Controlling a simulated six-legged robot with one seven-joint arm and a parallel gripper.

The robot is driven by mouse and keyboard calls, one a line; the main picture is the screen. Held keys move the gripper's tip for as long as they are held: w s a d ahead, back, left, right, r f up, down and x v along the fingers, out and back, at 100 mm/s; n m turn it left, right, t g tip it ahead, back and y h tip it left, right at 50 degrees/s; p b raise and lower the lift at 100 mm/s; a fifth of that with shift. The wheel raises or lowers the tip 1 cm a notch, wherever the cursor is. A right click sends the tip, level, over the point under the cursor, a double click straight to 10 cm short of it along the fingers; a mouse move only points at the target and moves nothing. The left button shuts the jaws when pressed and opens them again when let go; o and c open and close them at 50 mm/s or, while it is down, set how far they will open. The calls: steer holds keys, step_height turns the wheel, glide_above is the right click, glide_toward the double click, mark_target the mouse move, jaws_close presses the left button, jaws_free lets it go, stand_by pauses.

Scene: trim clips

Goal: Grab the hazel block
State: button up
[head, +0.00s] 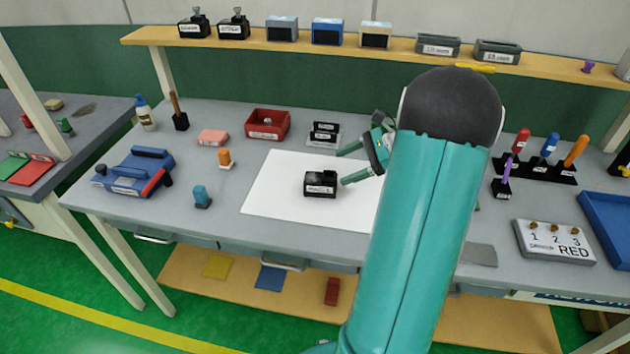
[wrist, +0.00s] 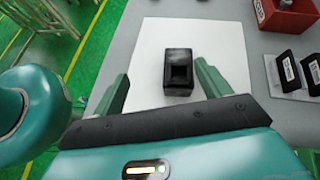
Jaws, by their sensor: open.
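A black block (head: 320,184) with a small label, its text too small to read, sits on a white sheet (head: 275,200) on the bench. My gripper (head: 341,169) is open and empty, just right of this block in the head view. In the wrist view the black block (wrist: 178,72) lies between and ahead of the two spread green fingers of my gripper (wrist: 163,74), apart from both. I cannot tell which one the name means.
A red bin (head: 267,125) and black labelled pieces (head: 324,133) stand behind the sheet. A blue fixture (head: 135,172), an orange piece (head: 226,158) and a blue piece (head: 202,197) are left. A screwdriver rack (head: 540,168) is right. My arm hides part of the bench.

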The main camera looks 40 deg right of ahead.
steer(key=s+d+f+m+t, duration=0.2)
steer(key=d+f+m, duration=0.1)
steer(key=d, duration=0.3)
glide_toward(321, 178)
steer(key=x, duration=0.4)
steer(key=shift+w, duration=0.2)
steer(key=x, duration=0.5)
steer(key=shift+w+a+f, duration=0.15)
steer(key=shift+a+f, duration=0.1)
steer(key=shift+a, duration=0.1)
steer(key=c, duration=1.2)
